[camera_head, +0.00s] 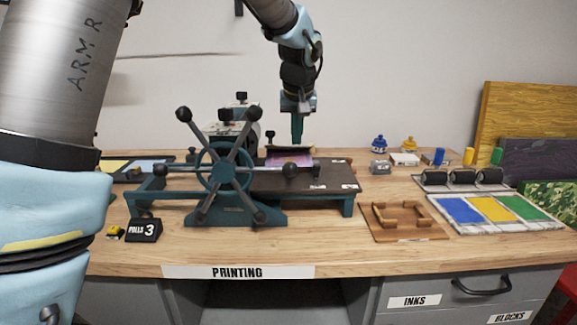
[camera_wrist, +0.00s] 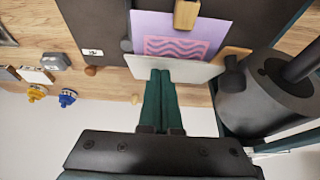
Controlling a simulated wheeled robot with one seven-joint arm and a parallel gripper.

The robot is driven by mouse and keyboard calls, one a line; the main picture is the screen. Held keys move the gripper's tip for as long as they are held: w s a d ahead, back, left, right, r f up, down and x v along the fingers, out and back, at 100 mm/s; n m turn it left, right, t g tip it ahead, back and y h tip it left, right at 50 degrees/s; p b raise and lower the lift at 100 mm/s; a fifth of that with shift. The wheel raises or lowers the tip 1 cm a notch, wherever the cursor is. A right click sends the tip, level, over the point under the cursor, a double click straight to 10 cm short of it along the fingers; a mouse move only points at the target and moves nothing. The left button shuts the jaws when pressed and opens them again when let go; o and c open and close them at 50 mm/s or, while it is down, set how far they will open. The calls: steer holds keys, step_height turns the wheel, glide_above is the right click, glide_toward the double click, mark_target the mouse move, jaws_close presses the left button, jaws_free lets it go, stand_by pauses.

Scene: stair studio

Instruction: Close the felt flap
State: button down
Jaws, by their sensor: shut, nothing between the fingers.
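The felt flap is a pale panel standing raised at the far edge of the press bed (camera_head: 270,180); in the wrist view the flap (camera_wrist: 200,70) appears as a whitish strip, and in the head view only a narrow part of it shows. A purple sheet with a pink wavy print (camera_wrist: 180,42) lies on the dark bed on the flap's near side. My gripper (camera_head: 297,143) points down at the flap's far side. In the wrist view its teal fingers (camera_wrist: 160,75) are together and empty, their tips at the flap's edge; contact is unclear.
The press's spoked wheel (camera_head: 222,168) and dark roller (camera_wrist: 265,85) stand beside the bed. A wooden corner frame (camera_head: 408,220), ink tray (camera_head: 495,212) and small rollers (camera_head: 462,177) lie to the right. Small blue and yellow pieces stand at the back right.

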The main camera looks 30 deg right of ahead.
mark_target(296, 160)
steer(key=shift+s+a+f+b, duration=0.1)
steer(key=shift+s+f+b, duration=0.15)
steer(key=shift+f+b, duration=0.25)
steer(key=shift+s+a+f+b, duration=0.1)
steer(key=shift+s+f+b, duration=0.2)
steer(key=shift+f, duration=0.2)
steer(key=shift+s+a+f+b, duration=0.15)
steer(key=shift+f+b, duration=0.25)
steer(key=shift+f, duration=0.2)
steer(key=shift+s+a+f+b, duration=0.15)
steer(key=shift+f+b, duration=0.25)
steer(key=shift+f, duration=0.2)
steer(key=shift+w+d+r+p, duration=0.1)
steer(key=shift+r+p, duration=1.2)
steer(key=shift+r, duration=0.6)
steer(key=shift+w+d+r+p, duration=0.1)
steer(key=shift+r+p, duration=1.2)
steer(key=shift+r, duration=0.55)
steer(key=shift+s, duration=0.1)
